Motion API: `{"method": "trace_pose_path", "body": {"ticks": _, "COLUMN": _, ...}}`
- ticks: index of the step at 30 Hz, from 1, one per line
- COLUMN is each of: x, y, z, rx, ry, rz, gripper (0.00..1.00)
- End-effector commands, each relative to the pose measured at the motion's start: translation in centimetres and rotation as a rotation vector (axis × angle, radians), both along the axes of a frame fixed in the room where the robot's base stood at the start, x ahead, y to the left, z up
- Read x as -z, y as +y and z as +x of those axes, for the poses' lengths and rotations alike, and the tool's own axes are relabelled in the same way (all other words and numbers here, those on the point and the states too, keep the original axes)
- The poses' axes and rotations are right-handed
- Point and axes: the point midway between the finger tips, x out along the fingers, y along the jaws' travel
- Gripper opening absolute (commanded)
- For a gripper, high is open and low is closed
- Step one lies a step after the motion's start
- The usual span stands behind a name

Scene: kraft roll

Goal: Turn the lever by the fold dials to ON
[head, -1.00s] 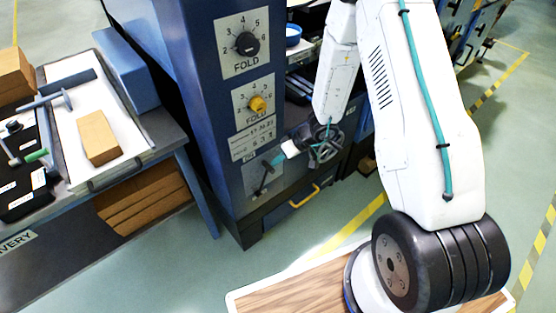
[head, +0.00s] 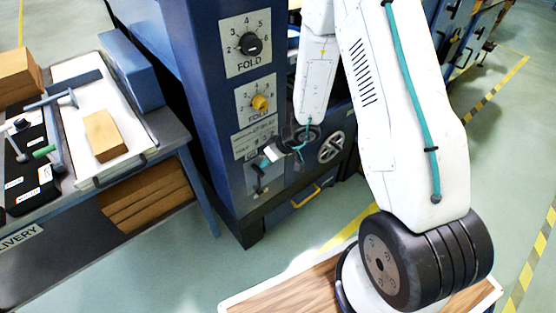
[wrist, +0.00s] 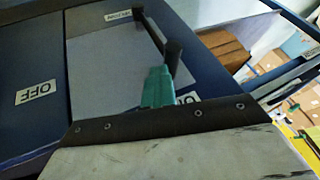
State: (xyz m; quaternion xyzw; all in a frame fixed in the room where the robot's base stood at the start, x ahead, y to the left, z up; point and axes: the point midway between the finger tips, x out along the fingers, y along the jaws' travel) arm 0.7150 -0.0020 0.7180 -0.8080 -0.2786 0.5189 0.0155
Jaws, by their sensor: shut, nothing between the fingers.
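The lever (wrist: 152,34) is a black bar with a dark knob on a grey plate in the wrist view. An OFF label (wrist: 36,92) is on the left of that view. A second label (wrist: 122,15) lies near the bar's far end; its text is unreadable. In the head view the lever (head: 257,180) is small, on the plate below the fold dials. My gripper (wrist: 157,88) shows teal fingers, closed together and empty, their tips close to the knob; contact cannot be told. In the head view my gripper (head: 268,158) is just in front of the lever plate.
Above the lever are a black fold dial (head: 250,43) and a yellow fold dial (head: 260,103). A handwheel (head: 331,147) is to the right, and a yellow handle (head: 306,196) is below. A delivery table (head: 170,135) with tools and a box stands at left.

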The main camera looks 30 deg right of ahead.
Motion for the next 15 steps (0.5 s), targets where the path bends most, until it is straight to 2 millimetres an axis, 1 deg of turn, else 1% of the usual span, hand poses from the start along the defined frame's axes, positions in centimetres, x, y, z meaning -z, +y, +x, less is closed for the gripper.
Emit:
{"method": "trace_pose_path", "body": {"ticks": 1, "x": -0.13, "y": 0.47, "z": -0.04, "rx": -0.006, "ry": -0.002, "rz": 0.006, "gripper": 0.00}}
{"method": "trace_pose_path", "body": {"ticks": 10, "x": -0.15, "y": 1.14, "z": -0.07, "rx": -0.015, "ry": -0.002, "rz": 0.009, "gripper": 0.00}}
{"method": "trace_pose_path", "body": {"ticks": 13, "x": -0.22, "y": 1.00, "z": -0.02, "rx": -0.017, "ry": -0.002, "rz": 0.009, "gripper": 0.00}}
{"method": "trace_pose_path", "body": {"ticks": 15, "x": -0.33, "y": 0.49, "z": 0.11, "rx": -0.017, "ry": -0.002, "rz": 0.009, "gripper": 0.00}}
